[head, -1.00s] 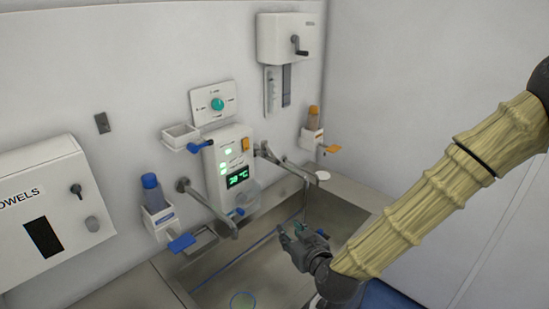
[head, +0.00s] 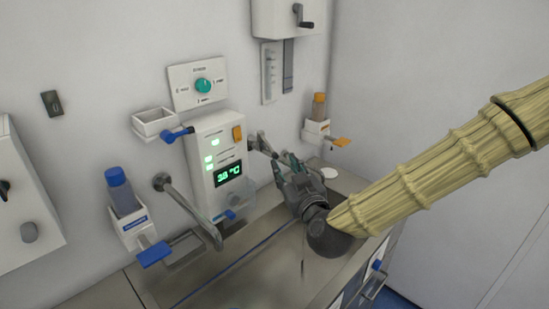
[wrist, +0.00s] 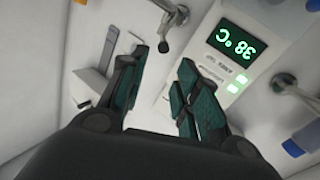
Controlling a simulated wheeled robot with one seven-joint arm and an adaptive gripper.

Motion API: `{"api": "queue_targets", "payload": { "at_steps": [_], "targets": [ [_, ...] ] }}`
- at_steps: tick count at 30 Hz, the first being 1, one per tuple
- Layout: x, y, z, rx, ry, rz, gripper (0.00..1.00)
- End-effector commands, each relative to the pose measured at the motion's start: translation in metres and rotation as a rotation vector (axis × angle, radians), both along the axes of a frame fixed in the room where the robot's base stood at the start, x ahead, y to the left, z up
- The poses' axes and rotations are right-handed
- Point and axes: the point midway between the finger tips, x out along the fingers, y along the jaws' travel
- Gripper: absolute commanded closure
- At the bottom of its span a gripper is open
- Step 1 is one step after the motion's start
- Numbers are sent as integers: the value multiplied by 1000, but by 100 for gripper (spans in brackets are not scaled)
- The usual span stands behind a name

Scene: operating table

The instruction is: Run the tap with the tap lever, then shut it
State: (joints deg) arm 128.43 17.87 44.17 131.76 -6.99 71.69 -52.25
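The right-hand tap (head: 258,141) is on the wall right of the lit control panel. My gripper (head: 287,162) is in front of it and hides most of its spout and lever in the head view. In the wrist view, tilted and roughly upside down, the tap's wall fitting (wrist: 179,16) shows at the top, with a short dark-ended lever (wrist: 164,46) pointing toward the gap between my fingers. My gripper (wrist: 162,66) is open and its fingers are apart, with nothing held between them. Whether a finger touches the lever, and whether water runs, I cannot tell.
A second tap spout (head: 190,207) is left of the control panel (head: 215,165), which reads 38 °C. Bottle dispensers (head: 123,196) and (head: 318,108) with blue and orange levers flank the taps. The steel sink (head: 255,285) lies below. A wall dispenser (head: 285,18) hangs above.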

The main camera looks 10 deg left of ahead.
Motion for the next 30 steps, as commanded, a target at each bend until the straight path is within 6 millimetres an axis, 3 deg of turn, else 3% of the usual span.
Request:
{"api": "queue_targets", "payload": {
  "at_steps": [1, 8, 24, 30],
  "targets": [
    [0, 2, -9, -1, 0, 1, 68],
    [7, 6, -12, -3, 1, 0, 68],
    [73, 40, -9, 0, -1, -4, 68],
    [88, 49, -10, 2, -1, -2, 68]
  ]
}}
